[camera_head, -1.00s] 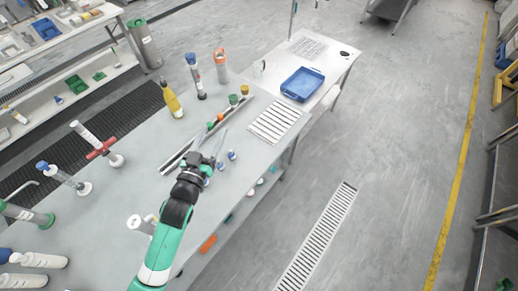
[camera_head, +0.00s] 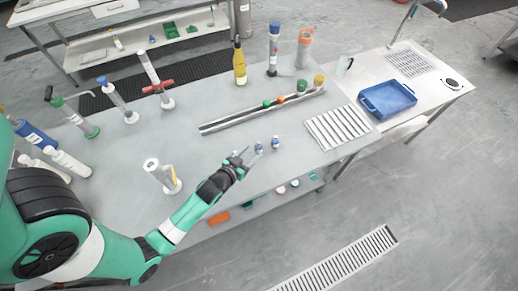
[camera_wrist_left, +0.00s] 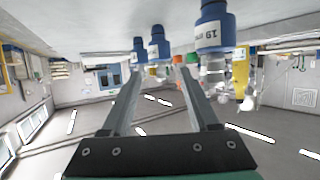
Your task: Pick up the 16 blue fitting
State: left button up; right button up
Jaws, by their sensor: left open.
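Small blue fittings stand on the grey table. Two show in the head view, one nearer (camera_head: 258,149) and one farther right (camera_head: 276,142). My left gripper (camera_head: 242,160) is open just left of them, low over the table. The wrist view is upside down. There a large labelled blue fitting (camera_wrist_left: 211,32) stands close outside the right finger; its number is hard to read for certain. Another blue fitting (camera_wrist_left: 157,43) shows beyond the gap between the open fingers, and a third (camera_wrist_left: 138,46) beside it. The fingers hold nothing. My right gripper is out of view.
A slatted white rack (camera_head: 337,127) lies right, and a blue tray (camera_head: 388,100) is on the adjoining table. A yellow bottle (camera_head: 240,65) and several tall cylinders stand at the back. A white cylinder (camera_head: 162,176) stands left of my gripper.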

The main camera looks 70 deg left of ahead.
aim_at(258, 147)
pick_arm(q)
jog(key=shift+b+x, duration=0.7)
jog(key=shift+x, duration=2.5)
jog(key=shift+r, duration=0.15)
grip_shut()
